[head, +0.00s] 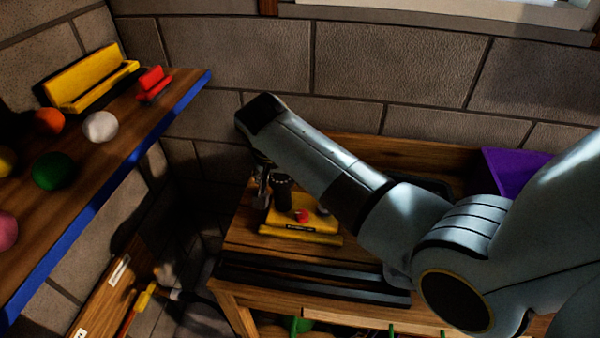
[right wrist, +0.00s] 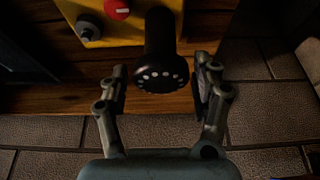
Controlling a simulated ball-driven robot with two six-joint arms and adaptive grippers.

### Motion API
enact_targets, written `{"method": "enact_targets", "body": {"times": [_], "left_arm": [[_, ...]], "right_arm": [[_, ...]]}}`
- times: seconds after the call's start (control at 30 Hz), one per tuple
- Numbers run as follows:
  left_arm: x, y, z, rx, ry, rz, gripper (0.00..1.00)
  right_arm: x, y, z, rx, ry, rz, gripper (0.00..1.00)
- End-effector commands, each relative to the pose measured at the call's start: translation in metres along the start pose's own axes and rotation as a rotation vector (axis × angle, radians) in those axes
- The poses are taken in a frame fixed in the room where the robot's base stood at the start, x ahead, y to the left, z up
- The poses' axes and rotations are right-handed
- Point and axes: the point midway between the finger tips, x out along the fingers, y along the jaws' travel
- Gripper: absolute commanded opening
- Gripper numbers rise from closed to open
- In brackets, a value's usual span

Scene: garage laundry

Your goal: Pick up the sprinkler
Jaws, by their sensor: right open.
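A black object with a round face and a ring of pale dots, which looks like the sprinkler (right wrist: 160,70), stands between the two fingers of my right gripper (right wrist: 162,78) in the right wrist view. A gap shows on each side of it. In the head view the sprinkler (head: 283,192) is a dark cylinder at the yellow box on the wooden bench. My right gripper (head: 263,186) is open beside it, partly hidden under my right arm. My left gripper is not in view.
The yellow box (head: 318,236) with a red knob (head: 302,215) sits right by the sprinkler. Black rails (head: 310,281) run along the bench front. A purple bin (head: 510,172) stands at right. A shelf (head: 120,150) with several balls is at left. A block wall closes the back.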

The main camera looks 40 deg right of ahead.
Motion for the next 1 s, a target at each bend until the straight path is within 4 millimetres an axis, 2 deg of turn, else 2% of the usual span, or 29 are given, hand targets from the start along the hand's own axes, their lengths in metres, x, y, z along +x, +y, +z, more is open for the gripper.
{"method": "enact_targets", "body": {"times": [0.13,0.3,0.4,0.67,1.0], "left_arm": [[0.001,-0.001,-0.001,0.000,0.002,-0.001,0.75],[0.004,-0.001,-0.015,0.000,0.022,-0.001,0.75],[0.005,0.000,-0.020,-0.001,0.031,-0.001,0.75],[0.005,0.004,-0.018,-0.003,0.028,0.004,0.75],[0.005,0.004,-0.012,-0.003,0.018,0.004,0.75]], "right_arm": [[0.015,0.000,-0.001,0.000,0.000,0.001,0.65],[0.043,0.000,0.000,-0.001,0.000,0.000,0.65],[0.053,0.000,0.000,0.000,0.000,0.000,0.65],[0.056,0.000,0.000,0.000,0.000,-0.001,0.65],[0.056,0.000,0.000,-0.001,0.000,-0.001,0.22]]}}
